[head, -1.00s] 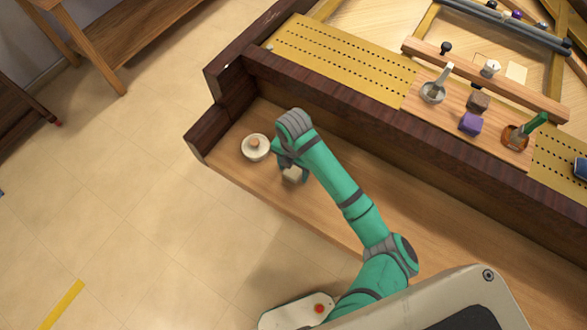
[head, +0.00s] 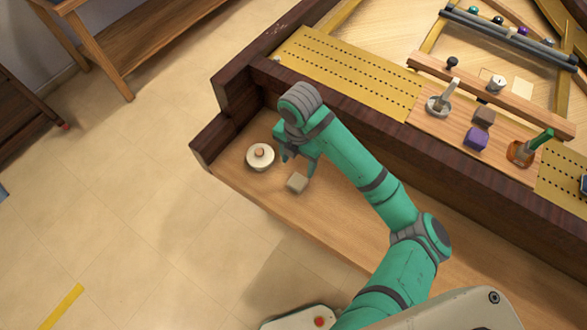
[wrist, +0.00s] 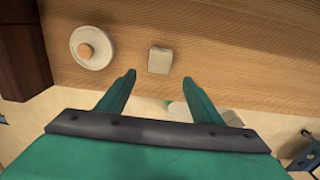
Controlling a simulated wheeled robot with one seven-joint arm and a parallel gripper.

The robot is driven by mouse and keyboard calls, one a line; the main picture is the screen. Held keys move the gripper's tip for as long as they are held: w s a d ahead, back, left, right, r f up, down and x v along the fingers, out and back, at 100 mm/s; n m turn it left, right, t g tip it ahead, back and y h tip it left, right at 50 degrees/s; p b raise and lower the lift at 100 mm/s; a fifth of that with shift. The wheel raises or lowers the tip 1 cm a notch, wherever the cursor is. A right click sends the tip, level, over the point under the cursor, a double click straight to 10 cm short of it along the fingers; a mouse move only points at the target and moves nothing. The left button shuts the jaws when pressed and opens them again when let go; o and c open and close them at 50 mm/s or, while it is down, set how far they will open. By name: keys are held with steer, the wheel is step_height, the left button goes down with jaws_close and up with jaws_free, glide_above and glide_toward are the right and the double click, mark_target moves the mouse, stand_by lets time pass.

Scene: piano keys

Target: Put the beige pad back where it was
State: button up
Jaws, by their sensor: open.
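The beige pad (head: 297,183) is a small block lying on the wooden keybed ledge (head: 400,232), near its front edge. It also shows in the wrist view (wrist: 160,60), beyond the fingertips and roughly between their lines. My gripper (head: 298,158) is open and empty above the ledge, just behind the pad in the head view and apart from it. In the wrist view the two green fingers (wrist: 158,80) are spread wide with nothing between them.
A round cream dish with an orange-brown knob (head: 260,156) sits left of the pad. A dark wooden end block (head: 213,139) bounds the ledge at left. Behind stand a purple block (head: 476,138), a brown block (head: 484,116), and an orange pot (head: 521,153). The ledge to the right is clear.

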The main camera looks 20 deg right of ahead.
steer(key=w+a+r+m+t+y, duration=0.2)
steer(key=w+a+m+t+y, duration=0.15)
steer(key=a, duration=0.75)
steer(key=w+a+r+m+t+y, duration=0.25)
steer(key=a+m+t, duration=0.2)
steer(key=a, duration=0.55)
steer(key=w+a+r+m+t+y, duration=0.25)
steer(key=w+a+m+t, duration=0.2)
steer(key=a, duration=0.65)
steer(key=s+d+f+m+t+h, duration=0.1)
steer(key=s+d+f+m+h, duration=0.35)
steer(key=s, duration=0.55)
steer(key=s+d+f+m+t+h, duration=0.25)
steer(key=s+f+m, duration=0.25)
steer(key=s+m, duration=0.35)
steer(key=s+d+r, duration=0.1)
steer(key=s+d, duration=0.4)
steer(key=s, duration=0.5)
steer(key=s+d+r+h, duration=0.1)
steer(key=s+d, duration=0.4)
steer(key=s, duration=0.5)
steer(key=shift+d+r+g, duration=0.15)
steer(key=shift+r+g, duration=0.15)
steer(key=shift+r, duration=0.5)
steer(key=shift+h, duration=0.25)
